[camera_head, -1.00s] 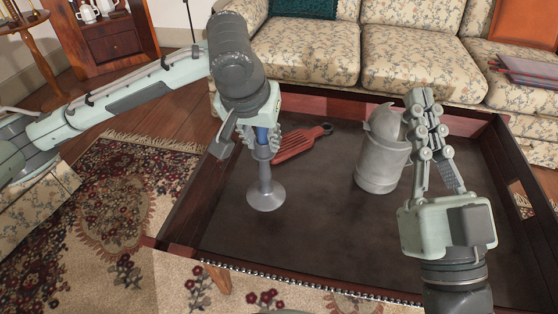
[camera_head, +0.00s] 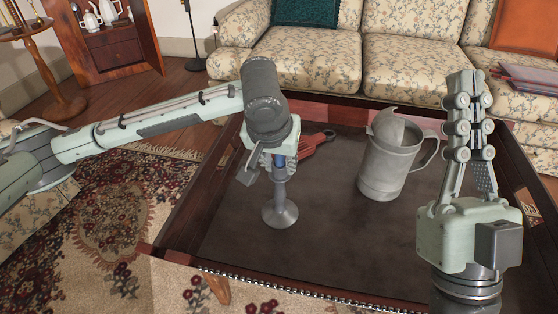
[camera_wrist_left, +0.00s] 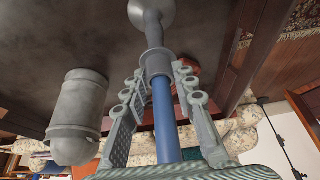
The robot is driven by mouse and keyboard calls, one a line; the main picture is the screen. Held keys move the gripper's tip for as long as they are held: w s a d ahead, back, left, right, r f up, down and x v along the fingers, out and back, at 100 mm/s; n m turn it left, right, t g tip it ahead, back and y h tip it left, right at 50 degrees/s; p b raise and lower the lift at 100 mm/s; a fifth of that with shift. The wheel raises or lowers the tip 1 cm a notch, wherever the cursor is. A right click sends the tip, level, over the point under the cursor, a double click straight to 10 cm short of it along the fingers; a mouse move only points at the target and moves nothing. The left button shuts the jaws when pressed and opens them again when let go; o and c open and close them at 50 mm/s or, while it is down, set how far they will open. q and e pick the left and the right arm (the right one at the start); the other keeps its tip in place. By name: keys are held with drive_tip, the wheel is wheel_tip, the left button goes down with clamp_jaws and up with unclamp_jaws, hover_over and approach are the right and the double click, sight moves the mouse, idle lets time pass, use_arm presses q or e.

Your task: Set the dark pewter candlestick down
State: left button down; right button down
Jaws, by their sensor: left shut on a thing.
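The pewter candlestick (camera_head: 280,212) is upright over the dark tabletop, with a round flared base and a blue candle-like shaft at its top. My left gripper (camera_head: 278,163) is shut on its upper part from above. The left wrist view shows the fingers (camera_wrist_left: 155,85) on either side of the candlestick's collar (camera_wrist_left: 155,62) and the blue shaft (camera_wrist_left: 165,120). I cannot tell whether the base touches the tabletop. My right gripper (camera_head: 468,85) points up at the right, holding nothing visible; its finger gap is unclear.
A pewter tankard (camera_head: 388,165) with a raised lid stands on the table, right of the candlestick; it also shows in the wrist view (camera_wrist_left: 78,110). A red slotted utensil (camera_head: 318,142) lies behind. The table (camera_head: 320,240) has a raised wooden rim. Its front middle is clear.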

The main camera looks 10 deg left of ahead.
use_arm(q)
drive_tip(key=c, duration=1.2)
unclamp_jaws()
use_arm(e)
drive_tip(key=shift+f, duration=0.1)
use_arm(q)
drive_tip(key=shift+s+r, duration=0.15)
drive_tip(key=shift+r, duration=0.3)
drive_tip(key=p+v, duration=0.3)
drive_tip(key=v, duration=0.8)
drive_tip(key=shift+s+r, duration=0.1)
drive_tip(key=shift+r, duration=0.1)
use_arm(e)
drive_tip(key=w+a+f+g+h, duration=0.1)
drive_tip(key=w+a+f+g, duration=0.1)
drive_tip(key=f+g, duration=0.3)
drive_tip(key=shift+w+a+f+g, duration=0.4)
drive_tip(key=shift+w+g, duration=0.1)
drive_tip(key=shift+w, duration=0.35)
